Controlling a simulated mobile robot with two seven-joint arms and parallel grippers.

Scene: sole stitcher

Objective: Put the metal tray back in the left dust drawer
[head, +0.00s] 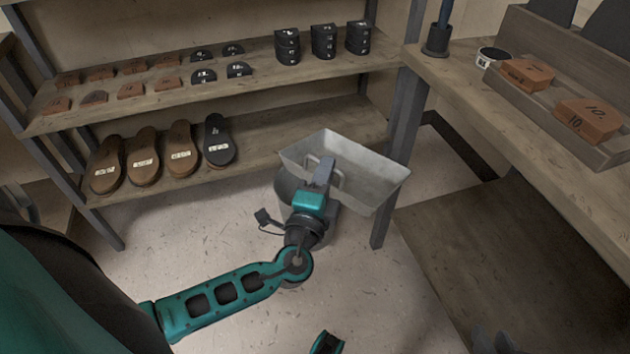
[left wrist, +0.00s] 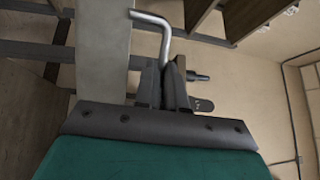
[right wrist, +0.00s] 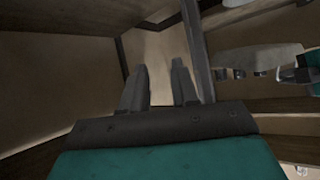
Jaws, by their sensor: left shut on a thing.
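The metal tray (head: 375,180) is a grey open pan with sloped walls, held in the air in front of the shelf rack. My left gripper (head: 327,170) is shut on the tray's handle, a bent metal rod (left wrist: 165,35) that shows between the fingers in the left wrist view (left wrist: 163,80). The tray's pale side (left wrist: 103,50) is at the left there. My right gripper (right wrist: 158,85) has its fingers apart with nothing between them. The tray also seems to show at the right of the right wrist view (right wrist: 260,58). The left dust drawer is not identifiable in any view.
A grey bin (head: 288,187) stands below and behind the tray, partly hidden. The shelf rack (head: 240,165) holds soles and heel pieces. A wooden bench (head: 475,100) with brown blocks (head: 590,118) is at the right.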

